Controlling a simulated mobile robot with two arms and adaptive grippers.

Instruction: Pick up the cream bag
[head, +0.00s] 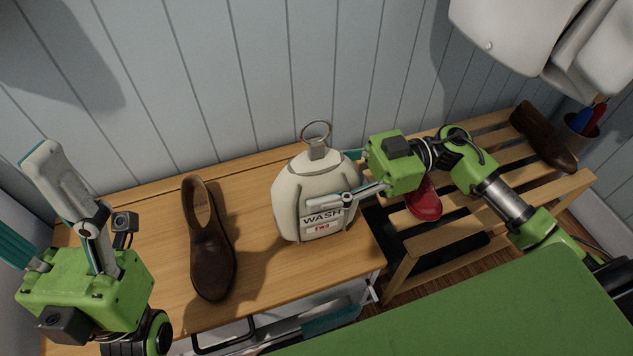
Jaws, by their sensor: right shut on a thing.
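The cream bag (300,191) stands on the wooden cabinet top, with a metal ring at its top and a label reading "WASH" on its front. My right gripper (348,176) comes in from the right and is shut on the bag. One finger lies across the front above the label; the other is partly hidden behind the bag's right side. My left gripper (42,205) is at the left, raised and empty, with its fingers spread apart.
A brown boot (213,262) stands on the cabinet top (262,262) left of the bag. A slatted wooden bench (480,222) at the right holds a red shoe (424,203) and a brown shoe (545,138). A panelled wall (230,70) stands behind.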

